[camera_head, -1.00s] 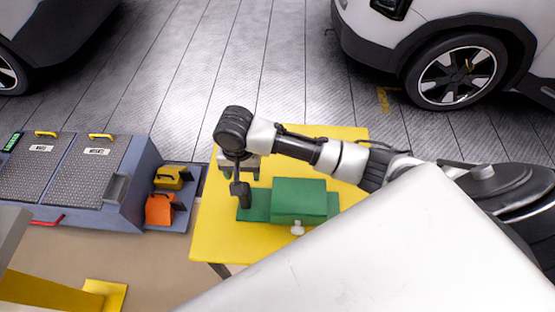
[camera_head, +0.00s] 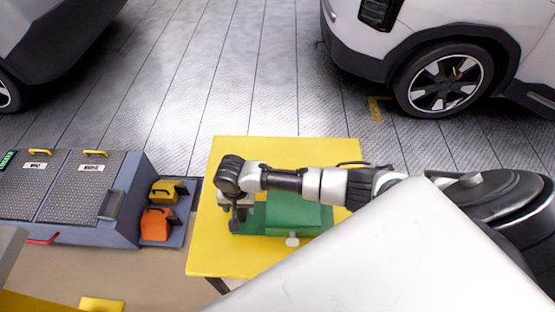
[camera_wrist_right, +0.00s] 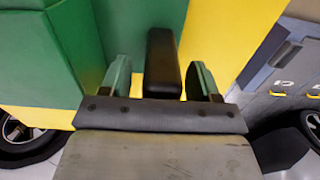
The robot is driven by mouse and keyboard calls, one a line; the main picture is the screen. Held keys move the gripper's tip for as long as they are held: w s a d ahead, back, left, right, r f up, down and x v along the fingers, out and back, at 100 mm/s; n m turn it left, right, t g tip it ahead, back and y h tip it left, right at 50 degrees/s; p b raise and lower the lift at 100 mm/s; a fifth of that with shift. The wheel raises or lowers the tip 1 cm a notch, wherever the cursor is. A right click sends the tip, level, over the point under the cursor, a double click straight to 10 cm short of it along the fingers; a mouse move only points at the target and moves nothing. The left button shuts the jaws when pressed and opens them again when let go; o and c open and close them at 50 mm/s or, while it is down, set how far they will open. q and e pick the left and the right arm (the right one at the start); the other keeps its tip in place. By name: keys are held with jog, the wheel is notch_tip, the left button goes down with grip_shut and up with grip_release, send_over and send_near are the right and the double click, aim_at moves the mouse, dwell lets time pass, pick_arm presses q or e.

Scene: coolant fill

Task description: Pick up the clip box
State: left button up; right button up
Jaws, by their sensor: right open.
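I cannot tell for sure which thing is the clip box. A green box-shaped body (camera_head: 292,212) sits on a green base on the yellow table. A black upright block (camera_head: 238,217) stands at its left end. My right gripper (camera_head: 236,202) is over this end, partly hidden by its own wrist. In the right wrist view, its two fingers (camera_wrist_right: 161,82) are open on either side of the black block (camera_wrist_right: 162,60), with gaps showing. The green body (camera_wrist_right: 38,60) is to the left there. My left gripper is not in view.
The yellow table (camera_head: 225,258) has free room in front and behind. To its left, a blue-grey cabinet (camera_head: 120,215) has a side shelf with a yellow case (camera_head: 164,192) and an orange case (camera_head: 157,225). Cars (camera_head: 440,50) stand at the back.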

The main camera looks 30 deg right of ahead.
grip_shut()
jog(key=shift+r, duration=0.15)
